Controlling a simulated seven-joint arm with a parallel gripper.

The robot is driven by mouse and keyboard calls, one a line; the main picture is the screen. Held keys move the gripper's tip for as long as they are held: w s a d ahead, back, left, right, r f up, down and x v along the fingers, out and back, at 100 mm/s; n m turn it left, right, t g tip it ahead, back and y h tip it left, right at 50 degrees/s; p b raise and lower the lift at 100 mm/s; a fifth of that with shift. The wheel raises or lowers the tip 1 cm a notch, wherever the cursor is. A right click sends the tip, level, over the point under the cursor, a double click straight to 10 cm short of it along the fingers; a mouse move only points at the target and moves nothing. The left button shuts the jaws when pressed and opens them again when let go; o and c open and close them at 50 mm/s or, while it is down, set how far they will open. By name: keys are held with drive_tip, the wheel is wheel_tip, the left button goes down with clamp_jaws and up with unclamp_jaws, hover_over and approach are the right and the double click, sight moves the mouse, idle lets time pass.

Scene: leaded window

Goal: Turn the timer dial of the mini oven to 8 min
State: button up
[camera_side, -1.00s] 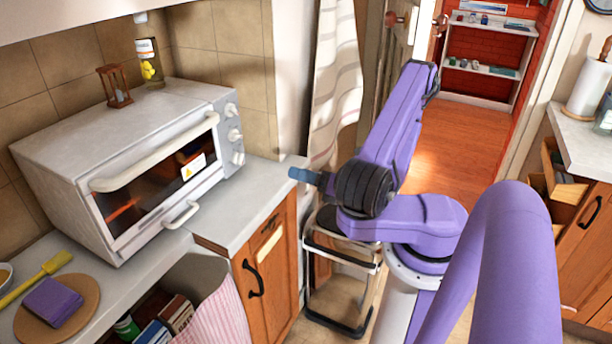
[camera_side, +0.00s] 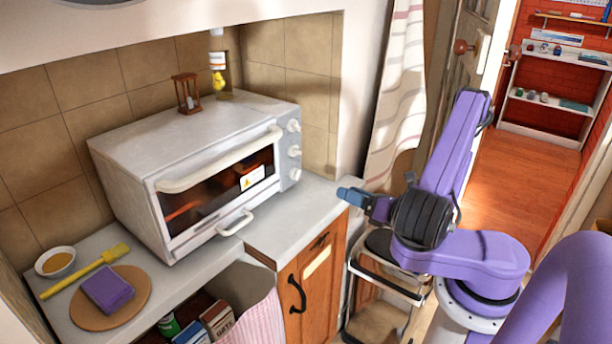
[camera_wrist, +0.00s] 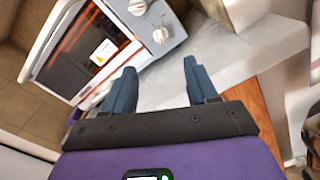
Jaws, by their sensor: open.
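The white mini oven (camera_side: 180,140) stands on the counter with its door shut and a reddish glow inside. Its grey panel carries three pale knobs in a column: top (camera_side: 294,125), middle (camera_side: 294,151) and bottom (camera_side: 296,174). I cannot tell which is the timer dial or read any marks. In the wrist view two knobs show beyond the fingers, one at the top edge (camera_wrist: 137,7) and one lower (camera_wrist: 160,35). My gripper (camera_side: 350,196) is right of the panel, apart from the knobs. In the wrist view my gripper (camera_wrist: 160,82) has its blue fingers apart and empty.
An hourglass (camera_side: 187,93) stands on the oven. A round board (camera_side: 135,312) with a purple sponge-like block, a yellow brush (camera_side: 85,270) and a bowl (camera_side: 55,262) lie at left. The counter (camera_side: 310,205) right of the oven is clear. A step stool (camera_side: 385,290) stands below my arm.

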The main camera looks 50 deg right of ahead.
sight(300, 173)
drive_tip(key=w, duration=1.5)
drive_tip(key=shift+w, duration=0.2)
drive_tip(key=c, duration=1)
